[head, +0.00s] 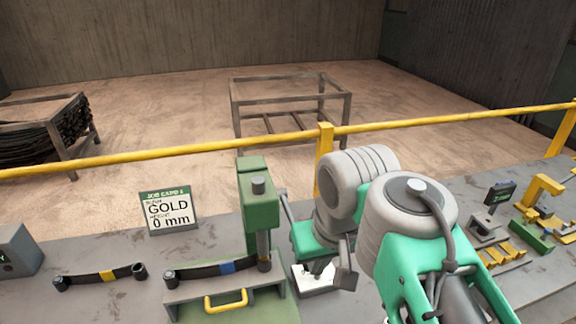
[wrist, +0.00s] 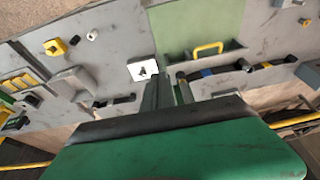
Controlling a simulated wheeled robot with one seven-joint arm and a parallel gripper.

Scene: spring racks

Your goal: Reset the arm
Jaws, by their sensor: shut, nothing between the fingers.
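My arm's grey and teal links stand right of the green press (head: 257,200) in the head view, folded over the bench. My gripper's fingers are not clear there. In the wrist view my gripper (wrist: 168,88) appears as a dark green pair of prongs close together, shut and empty, above a large green slab at the bottom. A leaf spring with a blue band (head: 226,267) lies on the press base; it also shows in the wrist view (wrist: 207,72). Another leaf spring with a gold band (head: 107,274) lies on the bench to the left, apart from my arm.
A job card (head: 168,212) reading GOLD and 0 mm stands behind the springs. A yellow handle (head: 226,301) fronts the press base. A yellow rail (head: 180,153) runs along the bench's back. Small yellow and green fixtures (head: 543,190) crowd the right side. A metal frame (head: 290,100) stands beyond.

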